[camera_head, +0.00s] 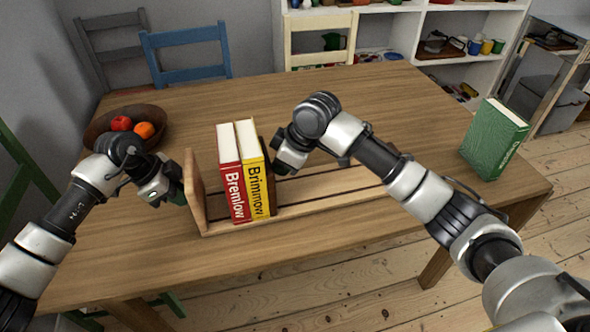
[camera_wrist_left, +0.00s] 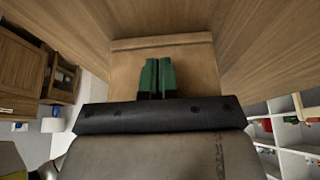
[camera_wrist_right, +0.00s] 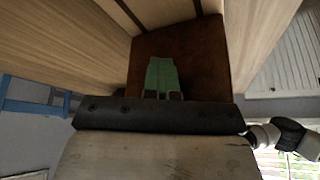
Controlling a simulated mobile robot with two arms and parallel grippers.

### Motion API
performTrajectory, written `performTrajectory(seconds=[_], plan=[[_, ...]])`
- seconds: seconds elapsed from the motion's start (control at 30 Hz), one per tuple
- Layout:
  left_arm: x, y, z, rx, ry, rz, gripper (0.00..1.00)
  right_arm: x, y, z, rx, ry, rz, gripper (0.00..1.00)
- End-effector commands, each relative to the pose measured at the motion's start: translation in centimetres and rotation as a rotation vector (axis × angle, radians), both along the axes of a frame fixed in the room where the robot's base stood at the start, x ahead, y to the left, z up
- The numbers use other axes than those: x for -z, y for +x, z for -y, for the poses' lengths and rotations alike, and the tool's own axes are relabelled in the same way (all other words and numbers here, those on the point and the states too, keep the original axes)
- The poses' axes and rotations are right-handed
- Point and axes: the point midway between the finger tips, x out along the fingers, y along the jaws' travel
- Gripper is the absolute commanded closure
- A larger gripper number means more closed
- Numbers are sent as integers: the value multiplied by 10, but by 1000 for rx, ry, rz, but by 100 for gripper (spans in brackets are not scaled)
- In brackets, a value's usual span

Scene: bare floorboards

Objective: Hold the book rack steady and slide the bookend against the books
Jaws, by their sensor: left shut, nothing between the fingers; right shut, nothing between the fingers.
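The wooden book rack (camera_head: 330,203) lies on the table, with an upright end panel (camera_head: 194,190) at its left. A red book (camera_head: 232,180) and a yellow book (camera_head: 252,178) stand upright side by side near that panel. The dark brown bookend (camera_head: 272,196) stands right of the yellow book with no clear gap, partly hidden by my right gripper. My left gripper (camera_head: 179,190) is shut at the end panel's outer face; its green fingers (camera_wrist_left: 157,77) point at the wood. My right gripper (camera_head: 277,166) is shut, its fingers (camera_wrist_right: 162,77) at the bookend's (camera_wrist_right: 190,50) right face. Exact contact is unclear.
A fruit bowl (camera_head: 97,128) stands behind my left arm. A green book (camera_head: 493,140) stands upright at the table's right. Chairs and a white shelf (camera_head: 480,65) are behind the table (camera_head: 400,100). The rack's right part is empty, under my right arm.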

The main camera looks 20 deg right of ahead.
Motion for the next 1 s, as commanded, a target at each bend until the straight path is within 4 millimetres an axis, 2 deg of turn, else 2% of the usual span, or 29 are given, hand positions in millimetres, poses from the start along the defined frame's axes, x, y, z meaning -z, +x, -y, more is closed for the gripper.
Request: performTrajectory(seconds=[0.5, 1.0], plan=[[0, -1, 2, 4, -4, 1, 100, 0, -1, -18, -6, 5, 1, 100], [0, -1, 2, 4, -4, 0, 100, 0, -1, -18, -5, 5, 1, 100]])
